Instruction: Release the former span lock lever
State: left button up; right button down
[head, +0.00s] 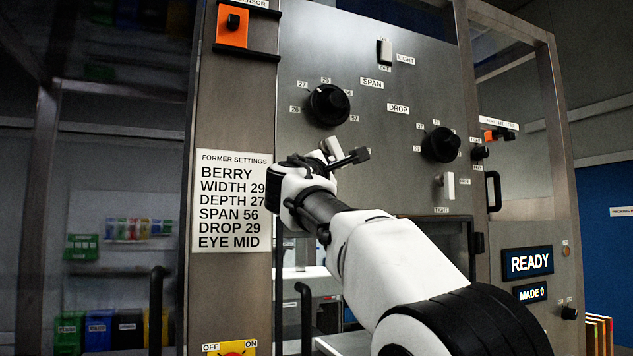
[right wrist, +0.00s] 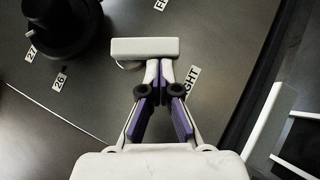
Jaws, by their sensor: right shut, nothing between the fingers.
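The span lock lever, a pale block-shaped handle (right wrist: 145,48), lies across the top of my right gripper in the right wrist view. In the head view a pale piece of it (head: 331,147) shows below the black span dial (head: 329,104). My right gripper (right wrist: 161,73) is shut and empty, its fingertips just under the lever's right part. I cannot tell whether they touch it. In the head view my right gripper (head: 322,160) is at the panel, its fingertips largely hidden. The fingers partly cover the tight label (right wrist: 190,80). My left gripper is not in view.
The drop dial (head: 441,145) and its pale lock lever (head: 445,186) are to the right on the panel. A settings card (head: 233,200) is at the left. A black door handle (head: 493,191) sticks out at the right. The display (head: 527,263) reads READY.

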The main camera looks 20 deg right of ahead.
jog(key=d+n+t+b, duration=0.1)
jog(key=n+b, duration=0.1)
jog(key=d+n+t+y+b, duration=0.1)
jog(key=n+t+b, duration=0.1)
jog(key=d+n+t+y+b, duration=0.1)
jog(key=d+n+t+b, duration=0.1)
jog(key=shift+r+n, duration=0.2)
jog(key=shift+n, duration=0.2)
jog(key=s+a+f+b, duration=0.2)
jog(key=s+f+b, duration=0.5)
jog(key=b, duration=0.9)
notch_tip(320, 180, down, 4)
jog(key=shift+a+r, duration=0.15)
jog(key=shift+a, duration=0.1)
